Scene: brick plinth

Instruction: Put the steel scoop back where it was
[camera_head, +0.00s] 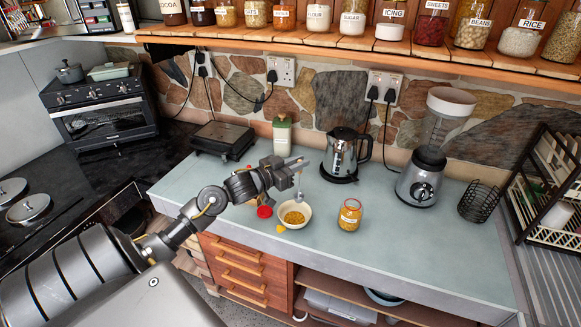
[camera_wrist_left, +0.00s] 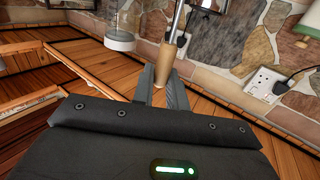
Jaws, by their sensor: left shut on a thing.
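My left gripper (camera_head: 297,167) is shut on the wooden handle of the steel scoop (camera_head: 299,194). The scoop hangs down from the jaws, its steel end just above or at the far rim of a cream bowl (camera_head: 282,217); I cannot tell whether they touch. The bowl holds yellow-brown grains. In the left wrist view the wooden handle (camera_wrist_left: 166,64) sits between the fingers (camera_wrist_left: 164,88), with the steel shaft (camera_wrist_left: 178,17) beyond it. My right gripper is not in view.
A glass jar of yellow contents (camera_head: 350,216) stands right of the bowl. A red lid (camera_head: 264,212) and a small yellow thing (camera_head: 280,229) lie near the bowl. A kettle (camera_head: 342,152), blender (camera_head: 422,175) and green-topped container (camera_head: 282,137) stand behind. The counter's right front is clear.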

